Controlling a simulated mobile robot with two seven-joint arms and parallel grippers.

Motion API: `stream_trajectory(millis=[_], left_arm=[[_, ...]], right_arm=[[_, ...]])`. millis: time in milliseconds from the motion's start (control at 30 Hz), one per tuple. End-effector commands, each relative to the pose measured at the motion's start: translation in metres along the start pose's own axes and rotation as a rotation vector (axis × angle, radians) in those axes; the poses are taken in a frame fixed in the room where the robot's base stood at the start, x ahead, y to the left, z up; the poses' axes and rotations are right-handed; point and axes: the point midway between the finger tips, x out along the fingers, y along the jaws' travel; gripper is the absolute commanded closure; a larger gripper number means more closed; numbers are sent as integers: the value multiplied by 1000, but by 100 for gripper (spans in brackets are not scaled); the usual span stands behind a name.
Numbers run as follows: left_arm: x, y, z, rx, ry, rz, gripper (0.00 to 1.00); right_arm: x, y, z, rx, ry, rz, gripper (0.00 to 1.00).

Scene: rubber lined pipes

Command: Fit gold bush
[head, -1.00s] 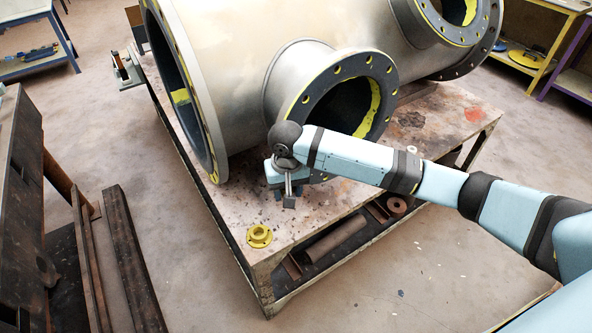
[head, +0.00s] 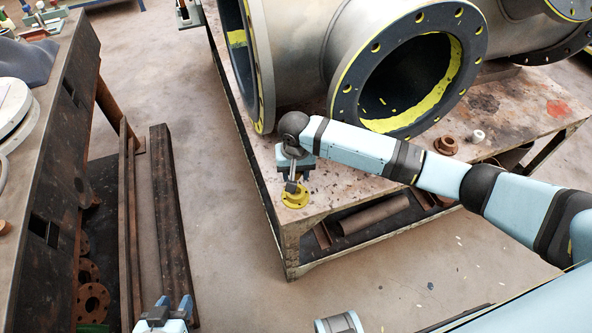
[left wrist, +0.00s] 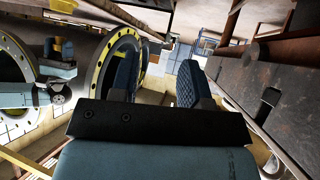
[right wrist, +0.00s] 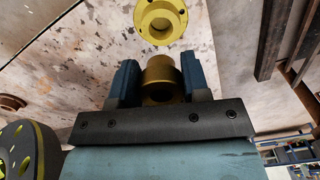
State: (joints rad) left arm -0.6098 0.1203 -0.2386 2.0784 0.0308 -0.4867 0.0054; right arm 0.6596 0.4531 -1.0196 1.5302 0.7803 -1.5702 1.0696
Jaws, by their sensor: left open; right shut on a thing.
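A gold bush (right wrist: 160,78) sits between the fingers of my right gripper (right wrist: 160,84), which is shut on it. A yellow flanged ring (right wrist: 161,18) with a centre hole and bolt holes lies on the table just beyond the bush in the right wrist view. In the head view my right gripper (head: 290,184) hangs over the yellow flanged ring (head: 295,196) near the table's front corner and partly hides it. I cannot tell any contact between bush and ring. My left gripper (head: 165,314) is low at the bottom edge, away from the table; its fingers (left wrist: 158,62) are open and empty.
A large pipe (head: 300,50) with black-lined flanges fills the back of the stained table (head: 510,110). A brown flanged bush (head: 446,146) and a white ring (head: 478,136) stand on its right. A dark workbench (head: 75,70) and long steel bars (head: 170,210) are at left.

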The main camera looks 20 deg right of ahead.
Motion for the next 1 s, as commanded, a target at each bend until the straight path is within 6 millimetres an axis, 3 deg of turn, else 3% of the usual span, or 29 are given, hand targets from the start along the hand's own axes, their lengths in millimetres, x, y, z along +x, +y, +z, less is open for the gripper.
stream_trajectory(millis=[200, 300, 600, 1000], left_arm=[[-11, 0, -14, -1, -8, 2, 57], [-5, -2, -4, -3, -11, 0, 57], [0, -2, 2, -1, -12, -2, 57], [1, 1, -3, -5, 4, 0, 57]], right_arm=[[-6, 0, 1, 1, -2, 0, 82], [10, 0, 0, 1, -1, 1, 82], [39, 0, 0, 0, -1, 0, 82], [58, 0, 0, 0, 0, 0, 82]])
